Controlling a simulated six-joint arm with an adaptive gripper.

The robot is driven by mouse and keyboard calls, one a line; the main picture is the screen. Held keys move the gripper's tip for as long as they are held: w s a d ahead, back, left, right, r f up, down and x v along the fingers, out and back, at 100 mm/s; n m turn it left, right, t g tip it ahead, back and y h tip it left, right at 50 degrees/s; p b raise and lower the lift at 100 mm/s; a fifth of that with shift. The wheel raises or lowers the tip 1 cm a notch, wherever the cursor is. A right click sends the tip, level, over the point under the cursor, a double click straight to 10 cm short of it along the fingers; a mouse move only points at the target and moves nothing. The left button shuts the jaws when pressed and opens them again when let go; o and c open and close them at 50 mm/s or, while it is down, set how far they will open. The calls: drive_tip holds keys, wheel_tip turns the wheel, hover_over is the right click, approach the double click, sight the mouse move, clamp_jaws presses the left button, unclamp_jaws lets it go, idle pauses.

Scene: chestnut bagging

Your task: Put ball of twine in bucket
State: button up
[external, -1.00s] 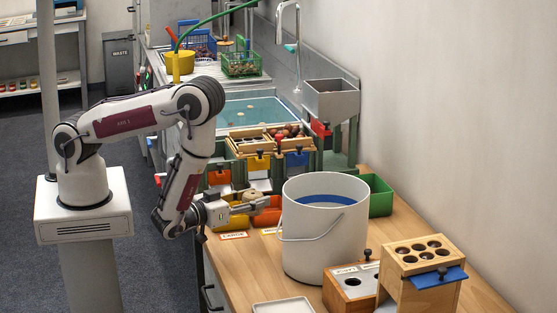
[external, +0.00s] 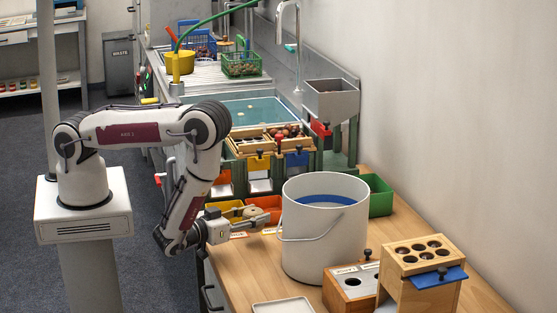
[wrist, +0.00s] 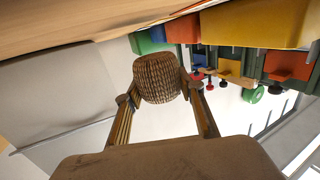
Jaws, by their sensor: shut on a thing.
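The ball of twine (wrist: 157,79) is a tan, woven-looking round bundle held between the two fingers of my gripper (wrist: 160,88) in the wrist view. In the external view, my gripper (external: 263,219) is low over the bench, just left of the bucket, with the tan twine (external: 254,213) at its fingers. The bucket (external: 318,240) is large and white, upright on the wooden bench, with a wire handle at its side and blue showing inside. The twine is outside the bucket and below its rim. The bucket's bottom is hidden.
Yellow and orange bins (external: 224,206) stand behind my gripper, and a green bin (external: 381,196) behind the bucket. Wooden blocks with holes (external: 420,262) stand at the front right. A white tray (external: 282,307) lies at the front. Bare bench (external: 245,270) lies left of the bucket.

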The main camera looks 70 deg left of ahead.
sight(253, 229)
drive_tip(key=shift+f, duration=1.85)
drive_tip(key=shift+f, duration=0.15)
drive_tip(key=o, duration=1.1)
drive_tip(key=shift+s+d, duration=0.1)
drive_tip(key=shift+s, duration=0.05)
drive_tip(key=shift+v, duration=3.7)
drive_tip(key=shift+s, duration=0.1)
drive_tip(key=shift+o, duration=0.6)
